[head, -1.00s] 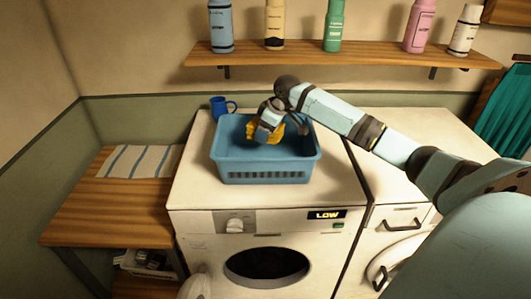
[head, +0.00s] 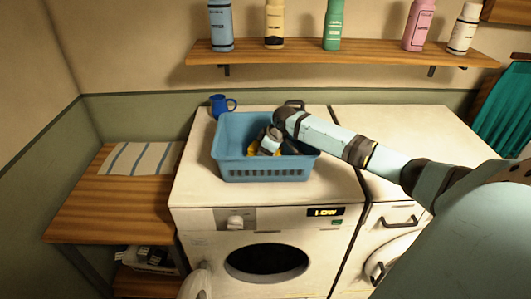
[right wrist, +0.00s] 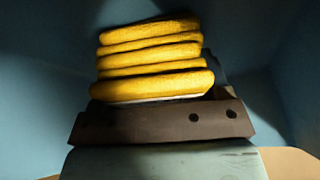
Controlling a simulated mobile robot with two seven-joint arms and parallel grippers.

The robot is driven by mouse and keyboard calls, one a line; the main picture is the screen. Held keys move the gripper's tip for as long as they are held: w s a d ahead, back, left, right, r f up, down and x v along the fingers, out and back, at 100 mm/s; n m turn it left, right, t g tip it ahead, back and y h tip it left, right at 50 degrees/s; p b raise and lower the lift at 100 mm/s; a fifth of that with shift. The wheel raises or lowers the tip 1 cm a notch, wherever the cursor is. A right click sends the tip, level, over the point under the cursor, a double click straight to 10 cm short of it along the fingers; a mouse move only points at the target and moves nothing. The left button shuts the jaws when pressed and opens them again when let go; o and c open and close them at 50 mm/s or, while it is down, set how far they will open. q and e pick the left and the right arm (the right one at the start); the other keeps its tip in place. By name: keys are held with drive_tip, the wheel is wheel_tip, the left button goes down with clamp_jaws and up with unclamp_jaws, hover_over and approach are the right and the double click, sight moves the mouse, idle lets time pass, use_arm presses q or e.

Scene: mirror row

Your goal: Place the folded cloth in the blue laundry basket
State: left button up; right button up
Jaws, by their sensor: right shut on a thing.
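The blue laundry basket (head: 262,174) stands on top of the white washing machine. My right gripper (head: 263,150) reaches down inside the basket, its fingers mostly hidden by the basket wall and my arm. It is shut on the yellow folded cloth (right wrist: 152,56), whose stacked folds show beyond the gripper (right wrist: 160,100) in the right wrist view. Blue basket walls surround the cloth there. In the head view only small bits of yellow show beside the gripper. I cannot tell whether the cloth touches the basket floor. My left gripper is not in view.
A blue mug (head: 221,105) stands close behind the basket's left side. A striped cloth (head: 140,158) lies on the wooden bench (head: 110,210) at left. A shelf (head: 340,53) with several bottles hangs above. The machine top right of the basket is clear.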

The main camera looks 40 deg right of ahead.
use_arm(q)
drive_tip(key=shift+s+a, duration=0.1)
use_arm(e)
drive_tip(key=shift+f, duration=0.25)
